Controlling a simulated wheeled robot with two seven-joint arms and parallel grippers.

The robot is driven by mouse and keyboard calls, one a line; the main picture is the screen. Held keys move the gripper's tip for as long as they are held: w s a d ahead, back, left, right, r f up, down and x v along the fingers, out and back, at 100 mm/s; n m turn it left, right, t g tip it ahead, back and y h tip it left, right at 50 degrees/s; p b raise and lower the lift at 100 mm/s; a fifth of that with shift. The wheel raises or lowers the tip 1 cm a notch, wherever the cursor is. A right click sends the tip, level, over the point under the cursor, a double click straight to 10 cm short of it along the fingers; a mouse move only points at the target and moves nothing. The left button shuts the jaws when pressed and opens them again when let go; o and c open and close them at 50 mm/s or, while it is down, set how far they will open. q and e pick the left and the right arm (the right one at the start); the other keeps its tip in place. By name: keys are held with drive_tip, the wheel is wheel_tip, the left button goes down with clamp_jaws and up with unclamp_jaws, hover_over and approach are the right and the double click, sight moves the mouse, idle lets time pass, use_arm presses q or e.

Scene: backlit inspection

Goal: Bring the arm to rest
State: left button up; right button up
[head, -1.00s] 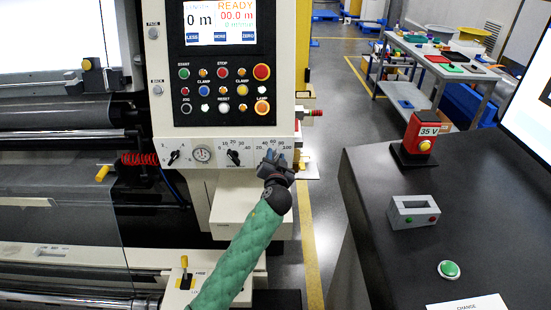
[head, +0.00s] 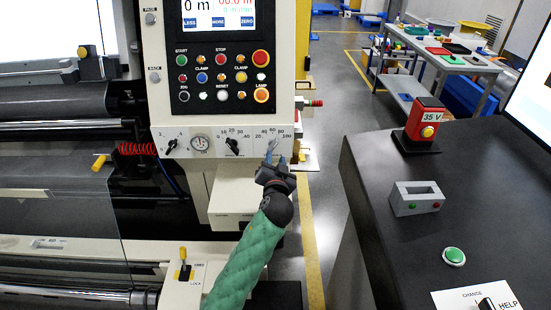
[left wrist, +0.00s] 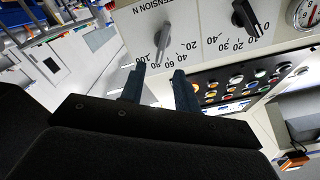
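My left arm, in a green sleeve, reaches up to the cream machine panel in the head view. My left gripper (head: 276,158) is just below the right-hand tension knob (head: 272,143), which has a scale running up to 100. In the left wrist view the two fingers of the gripper (left wrist: 157,80) stand apart with nothing between them. The grey tension knob (left wrist: 164,36) is beyond the fingertips, apart from them in that picture. My right gripper is not in view.
A middle dial knob (head: 232,145) and a gauge (head: 200,143) sit left on the panel, with buttons above. A dark desk (head: 385,235) at right holds a red 35 V box (head: 424,122) and a grey switch box (head: 415,198). Open floor lies between.

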use_arm(q)
drive_tip(key=shift+s, duration=0.25)
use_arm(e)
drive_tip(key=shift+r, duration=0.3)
use_arm(q)
drive_tip(key=s+a+f+n+g+y, duration=0.1)
drive_tip(key=s+a+f+n+g, duration=0.5)
drive_tip(key=s+a+f, duration=1.05)
drive_tip(key=s+a+f+m+g, duration=0.1)
drive_tip(key=s+a+f+g, duration=0.15)
drive_tip(key=s, duration=0.55)
drive_tip(key=s+a+f+g+h, duration=0.1)
drive_tip(key=s+f+g, duration=0.15)
drive_tip(key=s, duration=0.65)
drive_tip(key=s+a+f+m+g, duration=0.1)
drive_tip(key=s+a+g, duration=0.15)
drive_tip(key=s, duration=0.55)
drive_tip(key=s+d+f+g, duration=0.1)
drive_tip(key=d+f, duration=0.1)
drive_tip(key=f, duration=1.1)
drive_tip(key=s+d+f+g, duration=0.1)
drive_tip(key=d+f+g, duration=0.1)
drive_tip(key=f, duration=1.1)
drive_tip(key=shift+s+d+f+h, duration=0.25)
drive_tip(key=shift+s+d+h, duration=0.15)
drive_tip(key=shift+d, duration=0.3)
